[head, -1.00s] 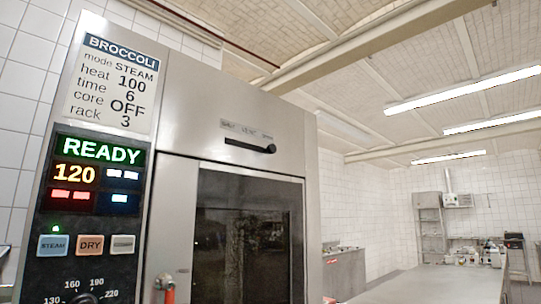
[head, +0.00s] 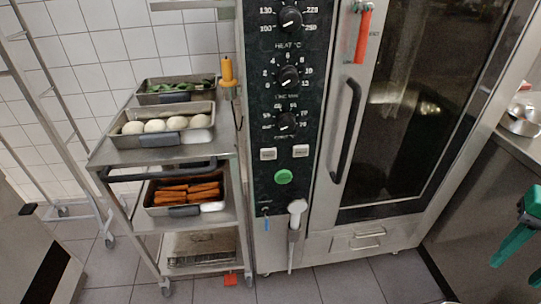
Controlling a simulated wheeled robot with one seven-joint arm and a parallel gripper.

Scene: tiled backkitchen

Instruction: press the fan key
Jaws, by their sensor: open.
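The oven's control panel (head: 285,100) shows in the head view, with three black dials one above another. Below the dials sit two small pale keys side by side, a left key (head: 268,154) and a right key (head: 300,151). Their labels are too small to read, so I cannot tell which is the fan key. A round green button (head: 284,177) is below them. My gripper (head: 515,272) shows its green fingers at the right edge, spread open and empty, well apart from the panel. Part of it is cut off by the frame.
A steel trolley (head: 140,157) stands left of the oven with trays of food. The oven door (head: 415,110) is shut, with a dark handle (head: 346,130). A hand shower (head: 296,215) hangs below the panel. A counter (head: 512,142) is at right. Tiled floor (head: 345,284) is clear in front.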

